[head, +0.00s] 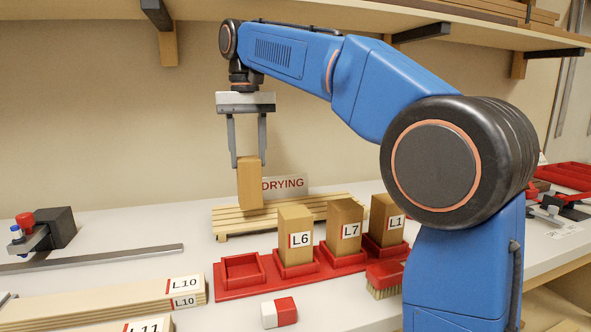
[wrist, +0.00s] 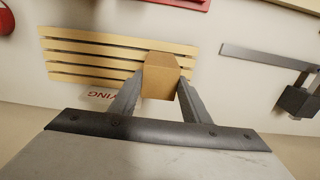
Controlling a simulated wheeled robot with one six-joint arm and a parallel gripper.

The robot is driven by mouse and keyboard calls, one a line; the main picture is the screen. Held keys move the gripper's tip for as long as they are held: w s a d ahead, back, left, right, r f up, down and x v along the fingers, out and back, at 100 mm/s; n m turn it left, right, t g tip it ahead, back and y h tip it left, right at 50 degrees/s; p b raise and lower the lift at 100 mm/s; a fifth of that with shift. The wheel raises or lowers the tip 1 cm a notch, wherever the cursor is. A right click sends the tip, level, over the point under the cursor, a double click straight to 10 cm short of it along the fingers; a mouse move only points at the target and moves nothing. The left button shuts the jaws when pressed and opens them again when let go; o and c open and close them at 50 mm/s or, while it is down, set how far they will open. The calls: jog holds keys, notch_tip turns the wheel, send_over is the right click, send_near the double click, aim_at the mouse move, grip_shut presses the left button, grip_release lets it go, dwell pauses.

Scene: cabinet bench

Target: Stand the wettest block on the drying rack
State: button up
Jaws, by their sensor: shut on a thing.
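My gripper (head: 249,160) is shut on a plain wooden block (head: 250,185) and holds it upright at the left end of the slatted drying rack (head: 225,222). No label shows on the sides of this block that I see. In the wrist view the block (wrist: 160,80) sits between the fingers over one end of the rack (wrist: 85,50). I cannot tell whether its bottom touches the slats. Blocks L6 (head: 296,222), L7 (head: 344,214) and L1 (head: 384,212) stand upright in the red holder (head: 232,292). The leftmost holder socket (head: 243,272) is empty.
The DRYING sign (head: 284,184) stands behind the rack. A brush (head: 384,280) and a red-and-white block (head: 279,313) lie in front of the holder. Labelled boards (head: 100,302) lie at front left, with a metal rule (head: 95,258) behind them. A shelf (head: 330,17) overhangs the bench.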

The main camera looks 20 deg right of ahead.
jog(key=d+f, duration=0.3)
jog(key=d, duration=0.8)
jog(key=shift+d+f, duration=0.15)
jog(key=shift+f, duration=0.2)
jog(key=o, duration=1)
jog(key=shift+o, duration=0.2)
notch_tip(320, 180, up, 8)
jog(key=shift+f, duration=0.15)
